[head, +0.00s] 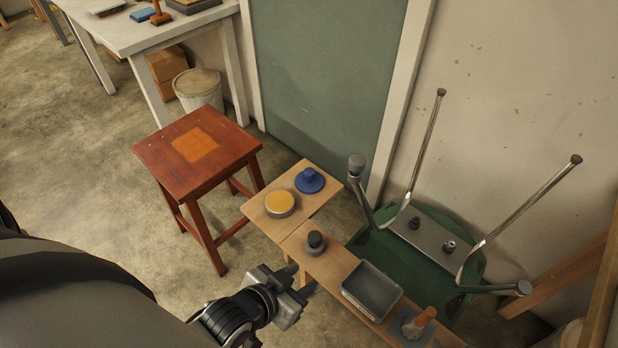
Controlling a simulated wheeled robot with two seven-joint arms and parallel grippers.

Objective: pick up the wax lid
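The wax lid, which I take to be the blue round lid with a raised knob (310,181), lies on the far end of the low wooden bench. Beside it, to the left and nearer, stands a round tin of yellow wax (280,203), open at the top. My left gripper (300,283) is in front of the bench's near edge, below the tin in the picture and well apart from the lid. Its two fingers look spread, with nothing between them. My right gripper is not in view.
A red stool (198,151) stands left. An upturned green chair (400,258) with metal legs is close on the right.

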